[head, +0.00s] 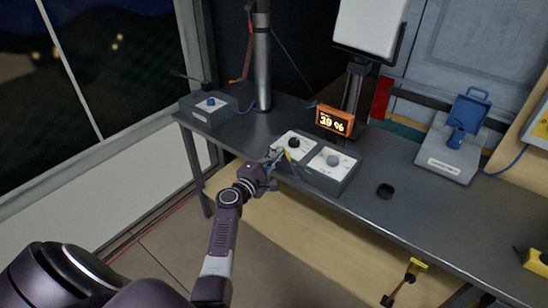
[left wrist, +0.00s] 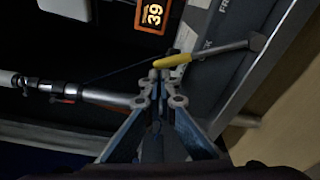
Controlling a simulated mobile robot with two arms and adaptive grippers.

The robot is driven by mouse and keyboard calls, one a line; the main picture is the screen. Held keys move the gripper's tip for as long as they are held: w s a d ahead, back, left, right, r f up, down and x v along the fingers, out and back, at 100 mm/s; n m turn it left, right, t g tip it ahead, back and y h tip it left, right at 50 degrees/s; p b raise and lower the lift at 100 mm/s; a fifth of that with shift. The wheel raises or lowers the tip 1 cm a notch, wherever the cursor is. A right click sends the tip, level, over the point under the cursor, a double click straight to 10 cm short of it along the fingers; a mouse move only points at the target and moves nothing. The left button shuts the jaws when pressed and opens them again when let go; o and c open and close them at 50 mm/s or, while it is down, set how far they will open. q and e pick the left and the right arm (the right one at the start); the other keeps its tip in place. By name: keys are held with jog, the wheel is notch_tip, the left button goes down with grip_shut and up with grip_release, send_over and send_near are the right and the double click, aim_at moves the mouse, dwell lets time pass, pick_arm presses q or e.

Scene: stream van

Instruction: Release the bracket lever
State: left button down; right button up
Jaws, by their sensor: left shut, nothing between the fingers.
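A lever with a yellow grip (left wrist: 185,59) and a grey rod crosses in front of the shut fingertips of my left gripper (left wrist: 160,75) in the left wrist view. Its rod runs right to the edge of a dark lettered box. In the head view the yellow grip (head: 289,156) shows small beside my left gripper (head: 275,156), at the front of the grey box with two dials (head: 325,178). The fingers hold nothing; I cannot tell whether they touch the lever. I cannot tell for certain that this is the bracket lever. My right gripper is not in view.
An orange display (head: 334,120) reads 39 %. A yellow-and-orange handle (head: 408,280) hangs below the table edge.

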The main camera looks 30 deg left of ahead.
aim_at(312, 171)
pick_arm(q)
jog(key=d+m+b, duration=0.2)
jog(key=d+m, duration=0.2)
jog(key=d+m+t+b, duration=0.1)
jog(key=d+m+b, duration=0.1)
jog(key=d+m, duration=0.2)
jog(key=s+d+m+b, duration=0.1)
jog(key=d+m+b, duration=0.2)
jog(key=d+m, duration=0.2)
jog(key=shift+r+m+t+h, duration=0.3)
jog(key=shift+r+m, duration=0.05)
jog(key=shift+m, duration=0.15)
jog(key=shift+d+f, duration=0.1)
jog(key=shift+s+f, duration=0.15)
